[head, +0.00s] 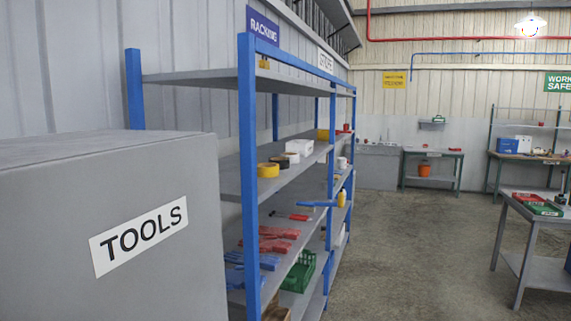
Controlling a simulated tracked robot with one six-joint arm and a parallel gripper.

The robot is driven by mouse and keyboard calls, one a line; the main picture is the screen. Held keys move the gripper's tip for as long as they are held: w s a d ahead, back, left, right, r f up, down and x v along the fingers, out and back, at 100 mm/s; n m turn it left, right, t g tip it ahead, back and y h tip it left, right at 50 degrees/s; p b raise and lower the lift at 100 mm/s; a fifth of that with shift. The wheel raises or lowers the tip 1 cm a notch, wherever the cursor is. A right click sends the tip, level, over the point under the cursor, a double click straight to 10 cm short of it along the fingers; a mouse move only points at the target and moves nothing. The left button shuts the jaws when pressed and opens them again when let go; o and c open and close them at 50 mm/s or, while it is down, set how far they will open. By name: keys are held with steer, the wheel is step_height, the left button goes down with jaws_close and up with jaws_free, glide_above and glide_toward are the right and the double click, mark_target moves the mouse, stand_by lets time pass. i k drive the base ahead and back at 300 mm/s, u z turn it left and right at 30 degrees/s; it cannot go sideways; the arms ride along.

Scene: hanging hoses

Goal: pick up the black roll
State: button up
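The black roll (279,161) lies on the middle shelf of the blue-framed rack (247,190), just behind and to the right of a yellow roll (268,171). It is small in the head view, and the yellow roll may cover part of it. White boxes (299,147) stand behind it on the same shelf. My gripper is not in view.
A grey cabinet marked TOOLS (140,235) fills the near left, in front of the rack. Lower shelves hold red and blue tools and a green crate (299,272). The floor (400,260) right of the rack is clear up to a grey table (535,222).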

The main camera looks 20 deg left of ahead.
mark_target(284, 162)
steer(key=i, duration=5.55)
